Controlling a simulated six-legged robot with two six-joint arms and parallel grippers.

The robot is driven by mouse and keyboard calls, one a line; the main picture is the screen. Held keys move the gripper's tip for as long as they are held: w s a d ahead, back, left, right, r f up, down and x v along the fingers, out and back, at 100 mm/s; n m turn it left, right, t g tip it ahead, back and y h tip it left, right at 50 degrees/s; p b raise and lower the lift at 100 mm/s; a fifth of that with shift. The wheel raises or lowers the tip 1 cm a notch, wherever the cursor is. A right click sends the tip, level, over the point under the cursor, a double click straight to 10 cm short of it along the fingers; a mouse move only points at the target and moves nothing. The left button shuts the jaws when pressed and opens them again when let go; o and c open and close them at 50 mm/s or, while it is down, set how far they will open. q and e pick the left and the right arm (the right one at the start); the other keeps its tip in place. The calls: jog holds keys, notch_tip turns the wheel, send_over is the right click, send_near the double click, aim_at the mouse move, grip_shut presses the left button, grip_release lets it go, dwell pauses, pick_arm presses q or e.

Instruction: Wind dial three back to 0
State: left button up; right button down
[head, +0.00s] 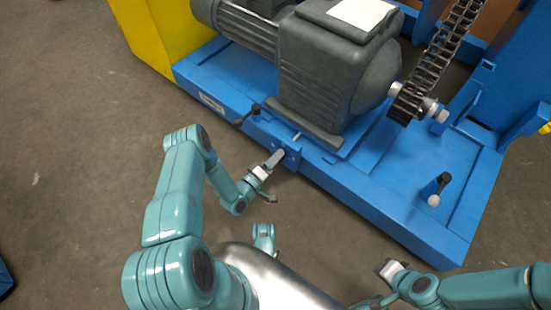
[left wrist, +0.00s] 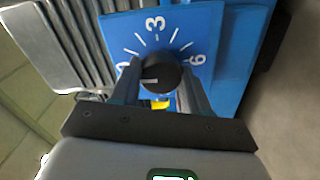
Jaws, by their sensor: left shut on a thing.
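The dial's black knob (left wrist: 155,76) sits on a blue plate (left wrist: 205,20) in the left wrist view. Its white pointer line points left, at or slightly below a partly hidden numeral at the left edge; a 3 shows at the top and another numeral at the right. My left gripper (left wrist: 160,82) is shut on the knob, one finger on each side. In the head view, my left gripper (head: 266,169) is at the small blue box (head: 291,155) on the machine's front side; the knob cannot be made out there. My right gripper (head: 390,269) is away from the dial, low on the right; its jaws are unclear.
A dark grey motor (head: 320,75) stands on the blue base (head: 400,175) behind the box. A chain (head: 440,50) runs up from a sprocket. A black lever (head: 247,114) is left of the box, and a black-handled crank (head: 438,187) is at right. Floor in front is clear.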

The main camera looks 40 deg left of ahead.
pick_arm(q)
jog(key=shift+n, duration=0.3)
jog(key=o, duration=1.1)
jog(key=shift+c, duration=0.2)
